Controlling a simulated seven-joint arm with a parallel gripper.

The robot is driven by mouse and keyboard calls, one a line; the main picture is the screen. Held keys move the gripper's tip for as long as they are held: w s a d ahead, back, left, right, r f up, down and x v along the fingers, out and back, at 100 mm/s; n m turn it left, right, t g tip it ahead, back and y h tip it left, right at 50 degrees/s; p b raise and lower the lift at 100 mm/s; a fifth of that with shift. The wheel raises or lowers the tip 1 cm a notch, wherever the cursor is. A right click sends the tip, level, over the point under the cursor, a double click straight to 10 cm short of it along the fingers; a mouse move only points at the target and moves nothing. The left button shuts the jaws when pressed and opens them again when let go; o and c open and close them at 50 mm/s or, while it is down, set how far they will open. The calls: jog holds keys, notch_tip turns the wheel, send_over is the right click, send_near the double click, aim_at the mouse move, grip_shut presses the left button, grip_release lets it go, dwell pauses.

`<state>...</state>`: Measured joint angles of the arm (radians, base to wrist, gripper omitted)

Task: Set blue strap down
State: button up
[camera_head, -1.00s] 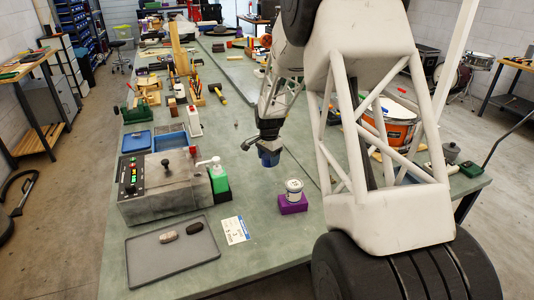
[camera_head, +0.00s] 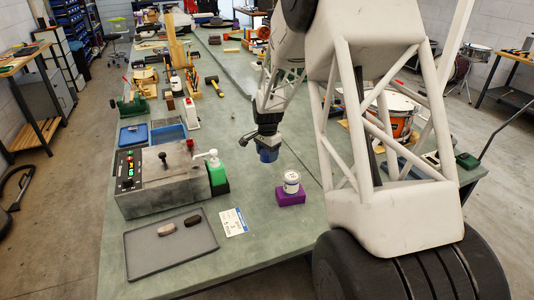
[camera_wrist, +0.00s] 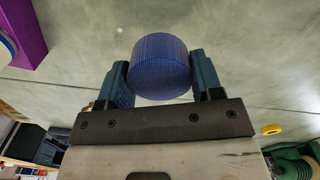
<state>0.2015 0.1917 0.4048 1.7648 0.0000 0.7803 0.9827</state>
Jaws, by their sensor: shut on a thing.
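The blue strap shows as a rolled, ribbed blue cylinder (camera_wrist: 160,66) in the wrist view. My gripper (camera_wrist: 162,84) is shut on it, with one finger on each side. In the head view my gripper (camera_head: 268,150) points down over the green bench (camera_head: 240,265), behind and left of a purple block. Blue shows at its tip, but strap and fingers are hard to tell apart there. The bench lies beyond the strap in the wrist view; I cannot tell how large the gap is.
A white tub (camera_head: 291,182) stands on the purple block (camera_head: 290,197). Bare bench lies between bottle and gripper.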

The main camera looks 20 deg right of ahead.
jog(key=a, duration=0.4)
jog(key=w+a+m, duration=0.1)
jog(key=a, duration=0.4)
jog(key=a+m, duration=0.1)
jog(key=a, duration=0.3)
jog(key=shift+w+a+r, duration=0.2)
jog(key=shift+w, duration=0.15)
jog(key=shift+w, duration=0.1)
send_over(224, 152)
jog(key=shift+d+f, duration=0.1)
jog(key=shift+f, duration=0.7)
jog(key=shift+f, duration=1.75)
jog(key=shift+f, duration=0.1)
